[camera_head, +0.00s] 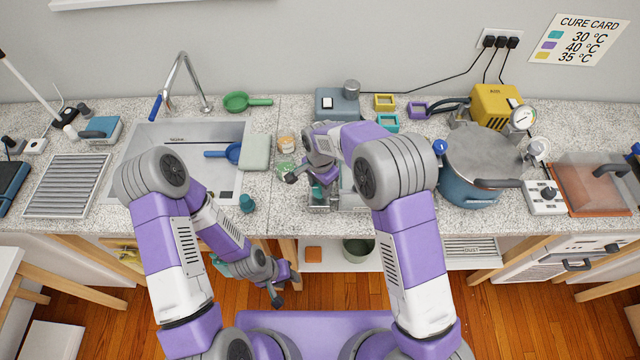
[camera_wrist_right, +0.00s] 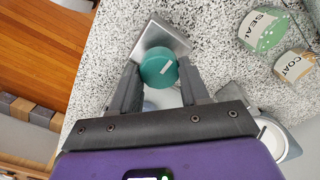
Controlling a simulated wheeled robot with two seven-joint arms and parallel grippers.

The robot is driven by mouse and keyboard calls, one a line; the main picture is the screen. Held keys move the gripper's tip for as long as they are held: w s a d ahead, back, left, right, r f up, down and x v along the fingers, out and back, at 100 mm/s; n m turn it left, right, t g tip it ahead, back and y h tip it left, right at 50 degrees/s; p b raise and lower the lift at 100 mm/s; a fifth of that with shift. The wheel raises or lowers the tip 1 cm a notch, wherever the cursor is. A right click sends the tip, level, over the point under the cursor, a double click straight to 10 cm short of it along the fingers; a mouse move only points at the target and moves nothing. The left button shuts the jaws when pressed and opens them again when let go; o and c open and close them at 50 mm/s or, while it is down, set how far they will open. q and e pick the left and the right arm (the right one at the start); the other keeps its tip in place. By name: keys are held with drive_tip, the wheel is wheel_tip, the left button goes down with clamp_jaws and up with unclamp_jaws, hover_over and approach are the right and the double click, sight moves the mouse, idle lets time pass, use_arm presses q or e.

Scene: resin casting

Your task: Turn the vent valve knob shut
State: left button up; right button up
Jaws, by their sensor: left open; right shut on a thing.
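A grey-blue pot (camera_head: 482,165) with a grey lid stands right of centre on the counter. A small blue knob (camera_head: 440,147) is at its left side and a pale round fitting (camera_head: 538,148) at its right; I cannot tell which is the vent valve knob or how it is turned. My right gripper (camera_wrist_right: 158,85) is shut on a teal round-topped thing (camera_wrist_right: 158,70) with a white mark, over a metal plate (camera_wrist_right: 163,40). It is left of the pot, apart from both fittings. My left gripper (camera_head: 284,284) is open and empty, below the counter front.
A sink (camera_head: 130,172) is at the left, with a blue-handled dipper. A gauge (camera_head: 523,117) is behind the pot, and a white switch box (camera_head: 545,198) stands at its front right. SEAL (camera_wrist_right: 264,30) and COAT (camera_wrist_right: 294,65) tubs are near my right gripper.

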sight(319, 187)
drive_tip(key=shift+n, duration=0.3)
drive_tip(key=n+b, duration=0.1)
drive_tip(key=n, duration=0.2)
drive_tip(key=shift+n, duration=0.4)
drive_tip(key=n, duration=0.4)
drive_tip(key=n+b, duration=0.1)
drive_tip(key=n, duration=0.4)
drive_tip(key=shift+a, duration=0.1)
drive_tip(key=shift+n, duration=2.3)
drive_tip(key=o, duration=1.1)
drive_tip(key=shift+c, duration=0.2)
wheel_tip(319, 187, up, 8)
drive_tip(key=shift+f, duration=0.2)
